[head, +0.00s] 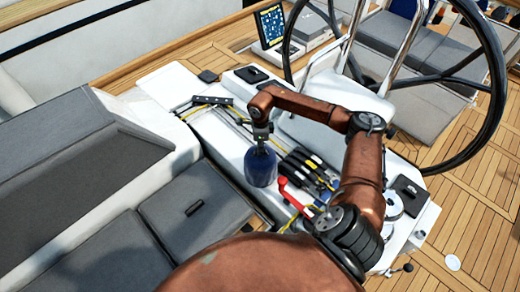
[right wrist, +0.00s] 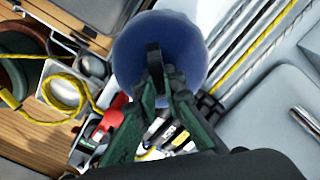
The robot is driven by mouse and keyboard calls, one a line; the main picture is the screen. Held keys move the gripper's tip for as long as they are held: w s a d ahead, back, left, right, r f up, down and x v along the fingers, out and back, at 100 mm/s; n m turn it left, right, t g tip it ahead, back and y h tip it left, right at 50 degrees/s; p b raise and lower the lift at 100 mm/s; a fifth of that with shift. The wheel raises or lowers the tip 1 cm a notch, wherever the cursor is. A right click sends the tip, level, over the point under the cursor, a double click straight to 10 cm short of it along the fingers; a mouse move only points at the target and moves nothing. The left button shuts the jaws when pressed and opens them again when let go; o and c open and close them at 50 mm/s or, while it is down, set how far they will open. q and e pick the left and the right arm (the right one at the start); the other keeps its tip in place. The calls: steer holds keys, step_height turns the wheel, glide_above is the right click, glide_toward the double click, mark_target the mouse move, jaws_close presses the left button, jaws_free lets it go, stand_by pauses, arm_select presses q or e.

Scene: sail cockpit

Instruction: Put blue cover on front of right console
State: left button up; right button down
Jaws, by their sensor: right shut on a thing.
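The blue cover (head: 260,169) is a dark blue, rounded, cup-like piece in the middle of the head view. My right gripper (head: 262,140) is above it, pointing down, and shut on its top. In the right wrist view the blue cover (right wrist: 190,42) fills the top middle, with the green fingers of my right gripper (right wrist: 158,72) against it. The right console (head: 222,132) is the long white moulding under the cover. I cannot tell whether the cover touches it. My left gripper is not in view.
A red lever (head: 290,193) and several black clutch levers (head: 305,168) stand close right of the cover. A steering wheel (head: 493,85) and a screen (head: 270,26) are farther back. Grey cushions (head: 195,205) lie to the left. A yellow rope (right wrist: 30,118) lies beside the console.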

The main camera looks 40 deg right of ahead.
steer(key=c, duration=2)
jaws_free()
steer(key=shift+o, duration=0.5)
steer(key=o, duration=0.4)
steer(key=shift+o, duration=0.2)
steer(key=shift+r, duration=0.15)
steer(key=shift+r+p, duration=2.3)
steer(key=shift+r, duration=2.15)
steer(key=shift+a+f, duration=0.1)
